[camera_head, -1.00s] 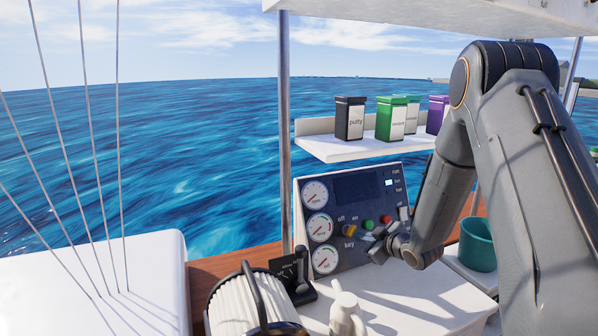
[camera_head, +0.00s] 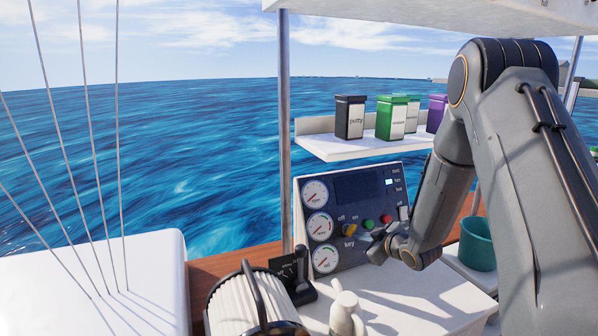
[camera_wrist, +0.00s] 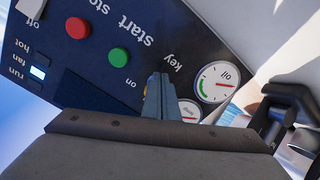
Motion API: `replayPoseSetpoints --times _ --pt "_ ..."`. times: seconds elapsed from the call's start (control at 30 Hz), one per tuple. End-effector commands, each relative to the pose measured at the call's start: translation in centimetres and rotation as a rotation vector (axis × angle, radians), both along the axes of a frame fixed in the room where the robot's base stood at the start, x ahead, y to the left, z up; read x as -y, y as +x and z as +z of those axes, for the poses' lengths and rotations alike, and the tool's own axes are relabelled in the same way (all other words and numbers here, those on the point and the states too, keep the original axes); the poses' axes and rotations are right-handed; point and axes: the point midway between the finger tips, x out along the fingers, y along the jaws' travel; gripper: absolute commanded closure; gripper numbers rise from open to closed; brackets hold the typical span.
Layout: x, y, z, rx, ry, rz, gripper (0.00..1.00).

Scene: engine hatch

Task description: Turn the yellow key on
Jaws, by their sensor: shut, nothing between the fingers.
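The yellow key (camera_head: 348,229) sits on the dark engine panel (camera_head: 352,187), between the "off" and "on" words and above the "key" label. It is small, and I cannot tell which word it points to. My gripper (camera_head: 370,240) is shut and empty, in front of the panel just right of the key in the head view. In the wrist view my fingers (camera_wrist: 158,95) are together in front of the panel (camera_wrist: 95,55), near the "key" and "on" words.
A green button (camera_head: 368,224) and a red button (camera_head: 386,219) are right of the key. Gauges (camera_head: 318,225) line the panel's left side. A throttle lever (camera_head: 301,265) and a pale jug (camera_head: 346,314) stand in front. A shelf (camera_head: 345,151) with several boxes is above.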

Motion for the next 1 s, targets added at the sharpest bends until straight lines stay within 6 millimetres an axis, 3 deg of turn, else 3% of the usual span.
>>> replayPoseSetpoints --times 0.77,1.0 --pt "0.4 -0.3 -0.7 0.0 0.001 -0.001 1.0" --pt "1.1 -1.9 0.3 -0.001 0.001 -0.002 1.0"
